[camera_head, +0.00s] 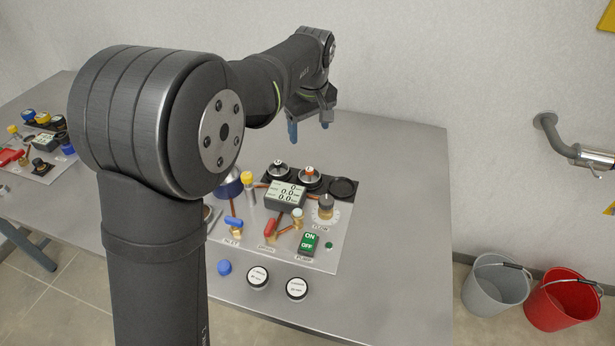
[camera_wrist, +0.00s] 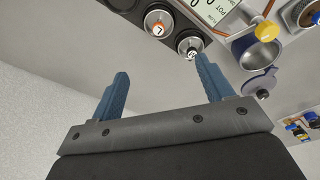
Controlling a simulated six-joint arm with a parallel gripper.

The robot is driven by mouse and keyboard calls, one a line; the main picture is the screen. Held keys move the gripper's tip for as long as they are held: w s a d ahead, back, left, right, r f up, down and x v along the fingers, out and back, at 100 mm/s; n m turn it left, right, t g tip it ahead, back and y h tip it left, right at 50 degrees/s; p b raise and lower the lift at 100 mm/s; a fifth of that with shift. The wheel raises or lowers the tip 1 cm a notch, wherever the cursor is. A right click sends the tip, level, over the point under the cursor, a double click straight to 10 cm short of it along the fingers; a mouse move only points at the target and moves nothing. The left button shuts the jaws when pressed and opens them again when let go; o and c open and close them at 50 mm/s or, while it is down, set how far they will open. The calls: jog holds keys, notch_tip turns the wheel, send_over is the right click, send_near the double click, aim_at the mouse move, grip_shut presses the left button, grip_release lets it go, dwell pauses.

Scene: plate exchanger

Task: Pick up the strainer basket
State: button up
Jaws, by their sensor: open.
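My gripper (camera_head: 309,126) is open and empty, raised above the back of the table, behind the panel in the head view. Its two blue fingers also show wide apart in the wrist view (camera_wrist: 162,78). I cannot clearly identify the strainer basket. In the wrist view a round metal bowl (camera_wrist: 257,52) with a dark blue outside stands right of the fingers, beside a grey-blue round piece (camera_wrist: 260,82). In the head view a dark blue vessel (camera_head: 230,186) shows left of the panel's middle, partly hidden by my arm. The gripper touches none of these.
The panel (camera_head: 333,255) carries a display (camera_head: 286,195), valves and a green switch (camera_head: 310,243). Two round white-topped pieces (camera_head: 297,288) and a blue cap (camera_head: 224,268) lie in front. Buckets (camera_head: 497,290) stand on the floor at right. The table's back right is clear.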

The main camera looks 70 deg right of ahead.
jog(key=a+m+h, duration=0.1)
jog(key=a+m, duration=0.1)
jog(key=m, duration=0.3)
send_near(310, 169)
jog(key=shift+m, duration=0.3)
jog(key=x, duration=0.5)
jog(key=shift+w+a+f, duration=0.1)
jog(key=shift+w+f, duration=0.05)
jog(key=shift+w, duration=0.1)
jog(key=shift+x, duration=2.7)
jog(key=shift+s, duration=0.2)
jog(key=c, duration=0.9)
jog(key=shift+c, duration=0.2)
